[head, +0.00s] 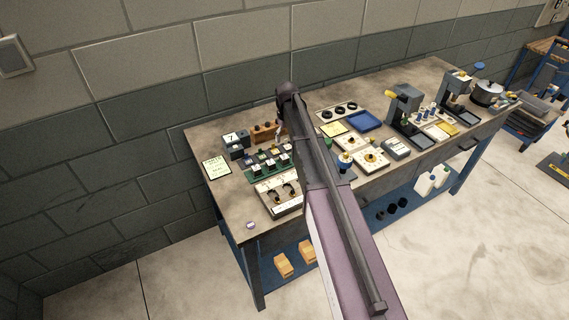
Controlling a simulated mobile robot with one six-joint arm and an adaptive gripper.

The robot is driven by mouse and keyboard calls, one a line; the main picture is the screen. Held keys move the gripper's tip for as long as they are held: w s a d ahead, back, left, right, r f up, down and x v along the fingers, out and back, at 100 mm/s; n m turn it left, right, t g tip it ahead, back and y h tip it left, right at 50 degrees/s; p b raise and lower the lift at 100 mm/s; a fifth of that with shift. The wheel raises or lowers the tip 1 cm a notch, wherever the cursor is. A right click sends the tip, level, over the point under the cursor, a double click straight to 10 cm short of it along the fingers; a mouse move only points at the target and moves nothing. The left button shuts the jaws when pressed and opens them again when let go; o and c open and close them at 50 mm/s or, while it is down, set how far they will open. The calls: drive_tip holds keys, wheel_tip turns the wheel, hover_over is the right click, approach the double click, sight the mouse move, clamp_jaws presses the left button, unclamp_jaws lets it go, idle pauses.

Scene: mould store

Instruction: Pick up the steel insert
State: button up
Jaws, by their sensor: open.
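My arm rises from the bottom of the head view across the workbench (222,195), and its far end is a dark joint above the back part of the bench. My gripper's fingers do not show; the arm hides whatever is behind it. I cannot make out the steel insert for certain. A small round pale piece (250,225) lies alone near the bench's front left corner, too small to identify. A light board with dark and brass-coloured parts (280,194) lies to the right of that piece.
A green rack (268,167), a card (216,168) and a block marked 7 (235,138) stand on the left part. Right of my arm are a blue tray (364,121), a grey device (396,148), presses (405,107) and a pot (487,94). The front left corner is mostly clear.

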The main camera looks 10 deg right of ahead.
sight(284, 157)
drive_tip(key=shift+f+b, duration=2.8)
drive_tip(key=shift+f, duration=0.3)
drive_tip(key=shift+a+f, duration=0.1)
drive_tip(key=shift+f, duration=0.1)
drive_tip(key=f+b, duration=0.3)
drive_tip(key=shift+w+a, duration=0.25)
drive_tip(key=shift+a, duration=0.05)
drive_tip(key=shift+f+b, duration=0.95)
drive_tip(key=shift+b, duration=0.2)
clamp_jaws()
